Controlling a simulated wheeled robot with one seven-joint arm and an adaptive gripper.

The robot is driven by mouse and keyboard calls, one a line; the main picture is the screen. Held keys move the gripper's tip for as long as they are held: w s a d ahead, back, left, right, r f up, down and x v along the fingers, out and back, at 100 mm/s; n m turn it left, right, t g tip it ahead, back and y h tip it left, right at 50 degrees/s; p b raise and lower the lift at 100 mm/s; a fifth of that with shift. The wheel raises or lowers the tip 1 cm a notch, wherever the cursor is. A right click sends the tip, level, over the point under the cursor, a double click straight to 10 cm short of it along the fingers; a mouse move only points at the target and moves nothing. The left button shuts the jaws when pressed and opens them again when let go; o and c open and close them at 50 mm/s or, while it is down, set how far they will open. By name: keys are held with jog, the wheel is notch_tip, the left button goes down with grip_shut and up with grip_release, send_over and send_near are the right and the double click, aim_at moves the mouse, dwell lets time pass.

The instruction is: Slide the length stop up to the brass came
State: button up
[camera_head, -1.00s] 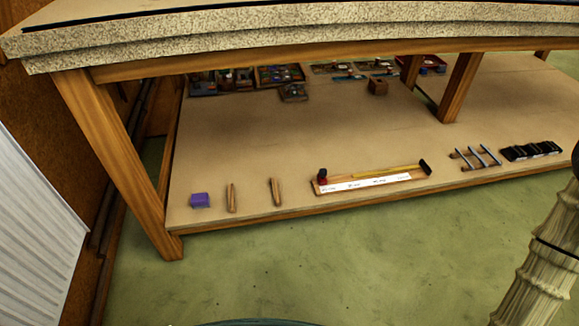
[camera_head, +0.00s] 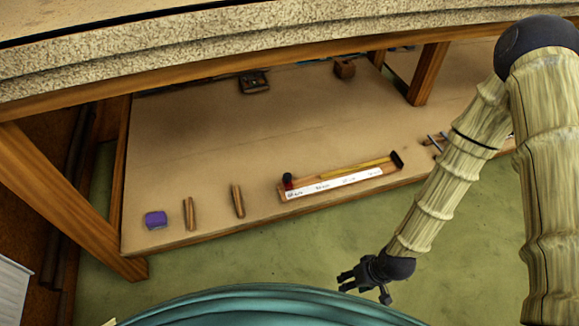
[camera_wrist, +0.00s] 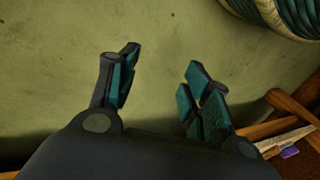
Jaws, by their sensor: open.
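The measuring board (camera_head: 342,190) lies along the front of the low wooden shelf in the head view, with a white marked strip. A small red block with a black knob, seemingly the length stop (camera_head: 288,183), stands at its left end. The thin yellow brass came (camera_head: 350,170) lies along the board, its right end near a black end block (camera_head: 397,159). A gap shows between the red block and the came. My gripper (camera_head: 362,289) is open and empty, in front of the shelf above the green floor. Its spread fingers also show in the wrist view (camera_wrist: 160,63).
Two wooden sticks (camera_head: 189,214) (camera_head: 238,201) and a purple block (camera_head: 155,220) lie left of the board. A rack of grey rods (camera_head: 436,143) is partly behind my arm. The thick bench top (camera_head: 250,55) overhangs the shelf; a leg (camera_head: 428,75) stands behind.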

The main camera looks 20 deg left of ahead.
jog(key=w+a+r+n+y+p, duration=0.15)
jog(key=w+a+r+n, duration=0.35)
jog(key=w+a+r, duration=0.5)
jog(key=n+p, duration=0.2)
jog(key=n, duration=0.5)
send_near(289, 175)
jog(key=shift+t+h, duration=0.25)
jog(key=shift+t, duration=0.15)
jog(key=b+x, duration=0.1)
jog(key=x, duration=0.2)
jog(key=b+x, duration=0.2)
jog(key=s+b+x, duration=0.1)
jog(key=x, duration=0.2)
jog(key=shift+a+f, duration=0.25)
jog(key=shift+a, duration=0.25)
jog(key=c, duration=1)
jog(key=shift+w+d+r, duration=0.15)
jog(key=shift+w+d, duration=0.05)
jog(key=shift+d, duration=0.05)
jog(key=w+d+p, duration=0.3)
jog(key=d+p, duration=0.1)
jog(key=d, duration=0.1)
jog(key=w+d+p, duration=0.2)
jog(key=d, duration=0.1)
jog(key=shift+w+d, duration=0.15)
jog(key=shift+w, duration=0.25)
jog(key=shift+w+d, duration=0.45)
jog(key=shift+d, duration=0.2)
